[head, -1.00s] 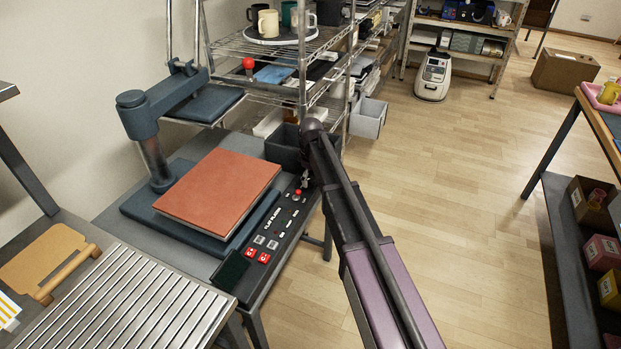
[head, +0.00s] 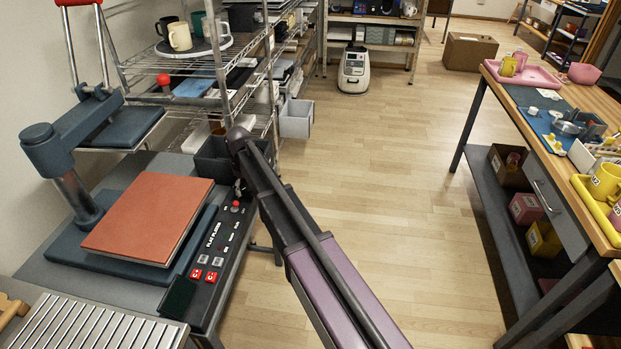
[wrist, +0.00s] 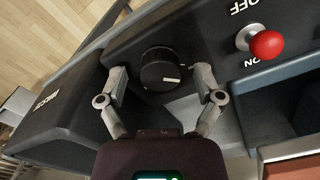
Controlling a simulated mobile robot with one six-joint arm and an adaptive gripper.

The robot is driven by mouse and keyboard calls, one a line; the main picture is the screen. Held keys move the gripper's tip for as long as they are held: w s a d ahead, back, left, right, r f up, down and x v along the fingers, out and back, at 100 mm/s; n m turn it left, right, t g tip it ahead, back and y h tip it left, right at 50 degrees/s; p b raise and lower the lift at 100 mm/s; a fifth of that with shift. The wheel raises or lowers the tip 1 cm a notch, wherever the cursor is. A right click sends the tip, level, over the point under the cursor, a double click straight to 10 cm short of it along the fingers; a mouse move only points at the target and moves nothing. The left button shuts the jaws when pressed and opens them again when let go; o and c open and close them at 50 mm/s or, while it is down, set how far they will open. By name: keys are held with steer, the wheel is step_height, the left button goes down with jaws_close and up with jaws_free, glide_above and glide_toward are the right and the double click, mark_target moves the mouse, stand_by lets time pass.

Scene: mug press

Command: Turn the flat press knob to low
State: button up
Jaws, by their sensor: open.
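The flat press (head: 150,215) stands on the table at the left, with an orange-brown pad and a dark control panel (head: 218,248) along its right side. In the wrist view a black round knob (wrist: 160,70) with a white pointer line sits on the panel. The pointer is toward the lower right of the knob. My gripper (wrist: 160,80) is open, with one finger on each side of the knob; I cannot tell whether they touch it. In the head view the gripper is at the panel's far end, mostly hidden by my arm.
A red ball-topped switch (wrist: 266,44) marked OFF and ON is close to the right finger. A dark bin (head: 215,158) is behind the panel. A wire shelf (head: 215,90) stands behind the press. The floor to the right is clear up to a workbench (head: 540,130).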

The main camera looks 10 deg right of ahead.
mark_target(246, 188)
steer(key=m, duration=1.2)
steer(key=shift+m, duration=0.4)
steer(key=m, duration=0.3)
steer(key=shift+a+m, duration=0.1)
steer(key=shift+m, duration=0.3)
step_height(246, 188, up, 14)
steer(key=p, duration=1.4)
steer(key=s+d+r+n+p, duration=0.2)
steer(key=s+d+n, duration=0.4)
steer(key=s+d, duration=1.2)
steer(key=shift+d, duration=0.2)
steer(key=shift+r, duration=0.1)
steer(key=shift+s, duration=0.1)
